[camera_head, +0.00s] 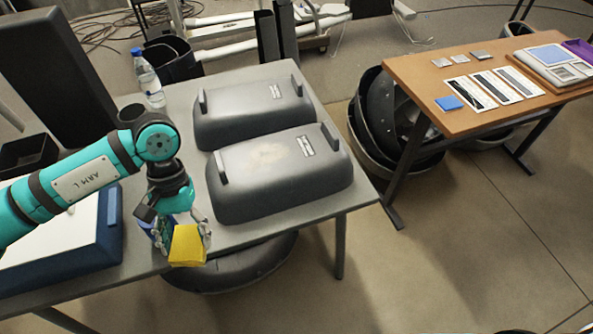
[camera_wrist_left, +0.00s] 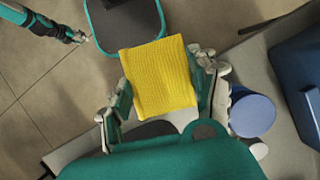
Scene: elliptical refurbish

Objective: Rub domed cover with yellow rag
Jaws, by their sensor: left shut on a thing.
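My left gripper (camera_head: 186,232) is shut on the yellow rag (camera_head: 187,248), which hangs below its fingers at the table's near edge. In the left wrist view, the rag (camera_wrist_left: 158,80) is a ribbed yellow piece between the fingers of the left gripper (camera_wrist_left: 160,72). Two dark grey domed covers lie on the grey table. The nearer domed cover (camera_head: 285,185) has a pale smudge on top and lies right of the gripper, apart from the rag. The farther domed cover (camera_head: 250,112) shows no clear smudge. My right gripper (camera_wrist_left: 72,36) shows small at the wrist view's upper left.
A blue box (camera_head: 108,228) with a white top lies at the table's left. A blue cylinder (camera_wrist_left: 252,115) stands close beside the left gripper. A water bottle (camera_head: 148,80) stands behind. A wooden table (camera_head: 440,95) with flat samples stands right, across clear floor.

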